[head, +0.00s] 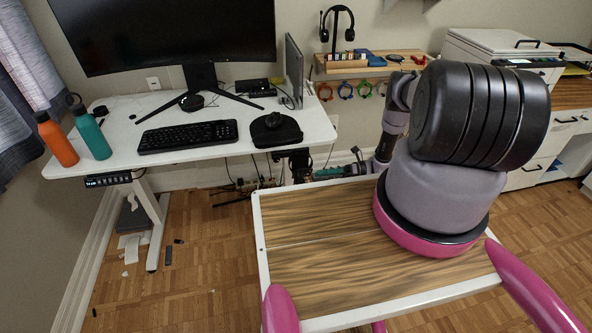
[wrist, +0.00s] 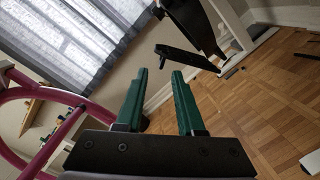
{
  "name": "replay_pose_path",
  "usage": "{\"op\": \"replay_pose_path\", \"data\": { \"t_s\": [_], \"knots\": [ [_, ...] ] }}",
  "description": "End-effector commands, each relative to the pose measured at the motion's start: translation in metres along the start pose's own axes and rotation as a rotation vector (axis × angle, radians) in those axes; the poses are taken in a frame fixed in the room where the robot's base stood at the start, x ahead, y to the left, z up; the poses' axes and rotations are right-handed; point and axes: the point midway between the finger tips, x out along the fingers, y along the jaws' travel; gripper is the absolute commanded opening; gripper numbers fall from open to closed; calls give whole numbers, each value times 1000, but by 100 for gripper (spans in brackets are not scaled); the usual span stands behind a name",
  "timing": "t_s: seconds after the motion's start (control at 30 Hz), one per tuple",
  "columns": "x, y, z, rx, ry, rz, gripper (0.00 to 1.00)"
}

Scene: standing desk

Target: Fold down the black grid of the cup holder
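A black fitting, which looks like the cup holder (head: 299,163), hangs under the right edge of the white desk in the head view. In the wrist view a flat black bar with a small peg at its end (wrist: 186,57) sticks out ahead of my fingers; it may be the holder's grid, but I cannot be sure. My gripper (head: 322,173) is just right of the black fitting. In the wrist view my gripper (wrist: 160,75) shows two green fingers, parted with nothing between them. The bar lies beyond the fingertips, apart from them. The holder's full shape is hidden.
The white desk (head: 235,103) carries a monitor, keyboard (head: 188,136), mouse on a black mat (head: 276,131) and two bottles. Cables (head: 250,182) hang beneath it. A white desk leg (wrist: 233,25) stands beyond the bar. Parquet floor (wrist: 262,100) is open at right.

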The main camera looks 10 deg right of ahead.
Motion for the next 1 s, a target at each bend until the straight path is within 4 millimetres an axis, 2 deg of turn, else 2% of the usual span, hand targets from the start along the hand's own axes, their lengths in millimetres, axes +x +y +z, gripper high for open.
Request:
{"op": "replay_pose_path", "data": {
  "t_s": [0.13, 0.23, 0.37, 0.7, 0.83, 1.0],
  "knots": [
    [-2, 2, -6, -15, 46, 10, 37],
    [4, 3, -7, -17, 53, 12, 37],
    [23, 4, -8, -16, 53, 14, 37],
    [85, 4, -10, -18, 51, 12, 37],
    [98, 4, -11, -17, 49, 11, 37],
    [105, 4, -11, -17, 49, 11, 37]
  ]
}}
